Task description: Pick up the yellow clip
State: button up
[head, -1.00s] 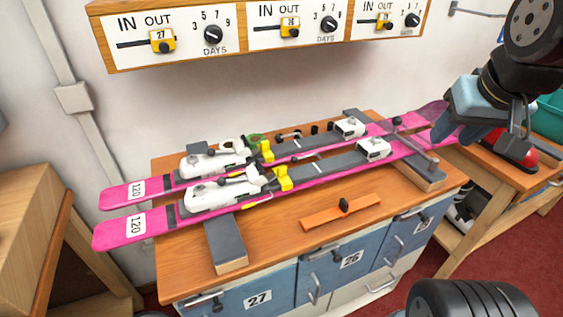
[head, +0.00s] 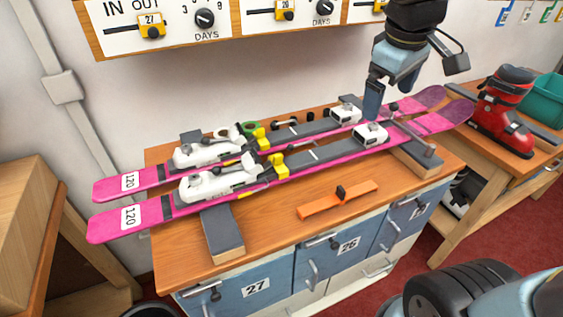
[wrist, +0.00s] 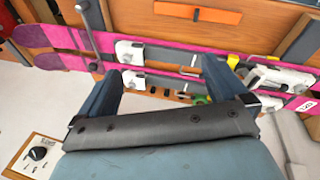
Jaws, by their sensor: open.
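Two yellow clip-like pieces show on the ski bindings in the head view: one on the near ski (head: 278,166) and one on the far ski (head: 260,139). I cannot tell which is the yellow clip of the task. A yellow piece (wrist: 233,61) also shows in the wrist view, to the right of my fingers. My gripper (head: 372,108) is open and empty, above the right part of the skis and well to the right of both yellow pieces. In the wrist view my gripper (wrist: 163,72) has its two blue fingers spread wide.
Two pink skis lie across the wooden bench (head: 290,229) on dark supports. An orange bar (head: 320,203) lies on the front of the bench. A wall panel (head: 225,20) with dials hangs behind. A red boot (head: 503,115) stands on the right table.

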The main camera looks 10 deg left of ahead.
jog(key=w+a+f+n+g+h, duration=0.1)
jog(key=w+a+f+n+h, duration=0.15)
jog(key=a+n, duration=0.8)
jog(key=n, duration=0.5)
send_near(277, 154)
jog(key=w+v, duration=0.1)
jog(key=v, duration=0.2)
jog(key=shift+s+a+h, duration=0.25)
jog(key=shift+s+a, duration=0.05)
jog(key=shift+s, duration=0.15)
jog(key=shift+f, duration=0.4)
jog(key=x, duration=1.3)
jog(key=shift+d+r, duration=0.1)
jog(key=shift+d, duration=0.1)
jog(key=c, duration=1)
